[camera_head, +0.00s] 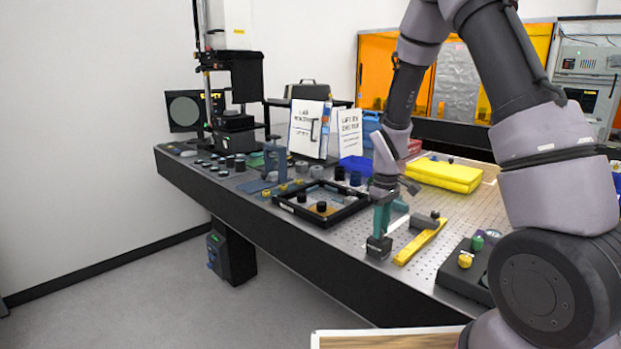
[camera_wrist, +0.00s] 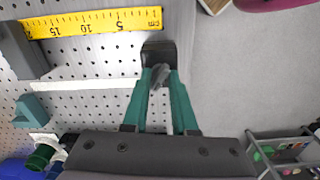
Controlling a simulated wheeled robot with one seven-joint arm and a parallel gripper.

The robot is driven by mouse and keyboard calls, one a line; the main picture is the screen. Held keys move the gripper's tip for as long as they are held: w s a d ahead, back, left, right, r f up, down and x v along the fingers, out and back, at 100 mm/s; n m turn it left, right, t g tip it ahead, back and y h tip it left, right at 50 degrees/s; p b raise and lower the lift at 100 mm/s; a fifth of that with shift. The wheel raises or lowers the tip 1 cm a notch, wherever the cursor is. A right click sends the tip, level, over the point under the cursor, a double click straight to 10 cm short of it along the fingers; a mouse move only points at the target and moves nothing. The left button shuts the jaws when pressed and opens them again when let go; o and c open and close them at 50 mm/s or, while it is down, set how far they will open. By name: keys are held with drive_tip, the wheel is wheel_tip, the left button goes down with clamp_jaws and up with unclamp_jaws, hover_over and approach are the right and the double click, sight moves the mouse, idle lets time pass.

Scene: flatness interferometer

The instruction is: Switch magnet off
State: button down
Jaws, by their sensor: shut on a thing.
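The magnet is a small dark block (camera_head: 379,247) standing near the front edge of the perforated metal table. In the wrist view the magnet (camera_wrist: 158,50) is at the top centre, close to the table's edge. A small grey knob (camera_wrist: 158,77) on its near side sits between my teal fingers. My gripper (camera_head: 382,229) points down from above onto the magnet. In the wrist view my gripper (camera_wrist: 160,78) is shut on the knob, and its fingers hide part of it. Any on or off marking is too small to read.
A yellow ruler (camera_wrist: 90,23) lies beside the magnet, with a grey block (camera_wrist: 22,50) near it. A black frame (camera_head: 322,216) with small parts lies to the left. A dark box with knobs (camera_head: 464,272) stands to the right. Beyond the table edge is open floor (camera_wrist: 245,75).

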drive_tip(key=c, duration=0.5)
unclamp_jaws()
drive_tip(key=shift+r, duration=3.05)
drive_tip(key=shift+w+d, duration=0.1)
drive_tip(key=shift+d, duration=0.05)
drive_tip(key=shift+c, duration=0.4)
